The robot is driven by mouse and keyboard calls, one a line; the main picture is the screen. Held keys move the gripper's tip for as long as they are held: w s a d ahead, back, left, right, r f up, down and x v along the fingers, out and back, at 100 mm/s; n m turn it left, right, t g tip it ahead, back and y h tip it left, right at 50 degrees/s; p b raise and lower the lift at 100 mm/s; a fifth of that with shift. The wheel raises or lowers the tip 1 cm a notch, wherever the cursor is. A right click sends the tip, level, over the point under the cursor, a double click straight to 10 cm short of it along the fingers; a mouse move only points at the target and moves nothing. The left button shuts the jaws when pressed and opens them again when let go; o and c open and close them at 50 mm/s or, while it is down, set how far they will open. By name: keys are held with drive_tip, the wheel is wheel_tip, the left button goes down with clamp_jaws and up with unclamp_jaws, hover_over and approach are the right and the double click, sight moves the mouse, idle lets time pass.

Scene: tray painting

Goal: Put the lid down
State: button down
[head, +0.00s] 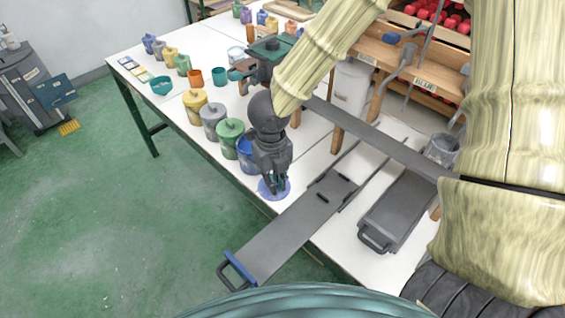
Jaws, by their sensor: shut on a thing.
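A round blue lid (263,193) is under my gripper (272,184), at the near edge of the white table. My gripper points down and is shut on the lid near its middle. The lid looks flat and level. I cannot tell whether it touches the table top or hangs just above it. A blue pot (243,163) stands just behind the gripper, partly hidden by it. Its top shows no lid that I can make out.
Green (229,143), grey (213,123) and yellow (194,108) lidded pots line the table's (130,75) left edge. A long grey tray (285,228) juts over the near edge, right of the lid. Another grey tray (402,205) lies further right.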

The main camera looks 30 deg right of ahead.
sight(289, 188)
drive_tip(key=shift+m, duration=0.5)
drive_tip(key=d, duration=0.1)
drive_tip(key=s+d+f, duration=0.1)
drive_tip(key=d, duration=0.1)
drive_tip(key=shift+s+d+f, duration=0.15)
drive_tip(key=shift+s+f, duration=0.1)
drive_tip(key=shift+s, duration=0.1)
drive_tip(key=shift+w+d, duration=0.2)
drive_tip(key=shift+d, duration=0.05)
drive_tip(key=w+d+p, duration=0.1)
drive_tip(key=w+d, duration=0.1)
drive_tip(key=w, duration=0.2)
drive_tip(key=w+d+f+p, duration=0.1)
drive_tip(key=w+d, duration=0.1)
drive_tip(key=w, duration=0.3)
drive_tip(key=w+d+p, duration=0.2)
drive_tip(key=w, duration=0.3)
drive_tip(key=shift+d+f, duration=0.2)
drive_tip(key=shift+f, duration=0.15)
drive_tip(key=shift+f+p, duration=0.3)
drive_tip(key=shift+f, duration=1.4)
drive_tip(key=shift+f, duration=0.15)
drive_tip(key=c, duration=1.5)
unclamp_jaws()
